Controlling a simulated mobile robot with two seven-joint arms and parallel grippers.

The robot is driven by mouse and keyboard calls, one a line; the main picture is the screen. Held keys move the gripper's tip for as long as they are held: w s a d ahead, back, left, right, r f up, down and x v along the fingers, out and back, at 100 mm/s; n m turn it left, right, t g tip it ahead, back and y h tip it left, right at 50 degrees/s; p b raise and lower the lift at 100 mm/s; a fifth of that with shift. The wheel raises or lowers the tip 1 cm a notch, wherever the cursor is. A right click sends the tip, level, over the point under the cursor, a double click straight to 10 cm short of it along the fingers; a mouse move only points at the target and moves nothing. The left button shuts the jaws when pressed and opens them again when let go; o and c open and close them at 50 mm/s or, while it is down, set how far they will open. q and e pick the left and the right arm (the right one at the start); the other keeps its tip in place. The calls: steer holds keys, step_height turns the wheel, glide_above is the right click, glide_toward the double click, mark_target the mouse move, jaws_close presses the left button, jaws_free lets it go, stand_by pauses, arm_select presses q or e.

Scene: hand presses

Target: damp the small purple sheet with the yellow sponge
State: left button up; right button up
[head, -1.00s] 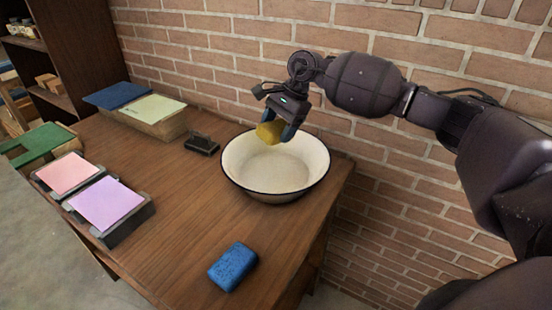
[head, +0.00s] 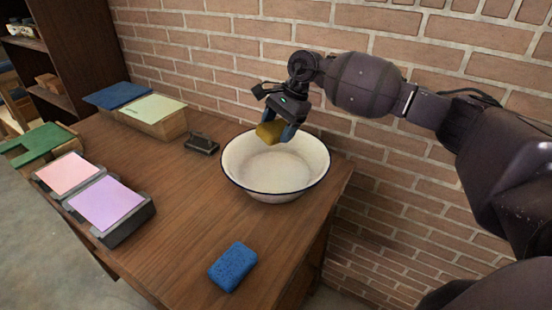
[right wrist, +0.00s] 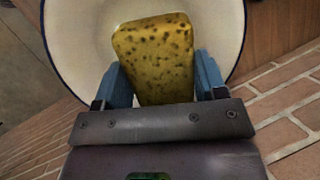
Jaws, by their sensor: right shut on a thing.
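My right gripper (head: 283,128) is shut on the yellow sponge (head: 269,132). It holds the sponge over the back part of a white bowl with a dark rim. In the right wrist view the sponge (right wrist: 154,55) is speckled with dark pores and sits between the two blue fingers (right wrist: 158,85), with the bowl (right wrist: 85,40) behind it. The small purple sheet (head: 106,204) lies flat on a dark block at the left front of the table. My left gripper is not in view.
The white bowl (head: 232,178) stands near the table's right edge by the brick wall. A blue sponge (head: 233,267) lies at the front. A pink sheet (head: 69,174) lies beside the purple one. A small dark object (head: 201,144) and a box with a pale green sheet (head: 153,108) stand behind.

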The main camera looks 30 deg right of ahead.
mark_target(272, 126)
steer(key=shift+r, duration=0.1)
stand_by(0.5)
steer(key=shift+r+p, duration=0.45)
steer(key=shift+r, duration=1.5)
steer(key=shift+s+f, duration=0.1)
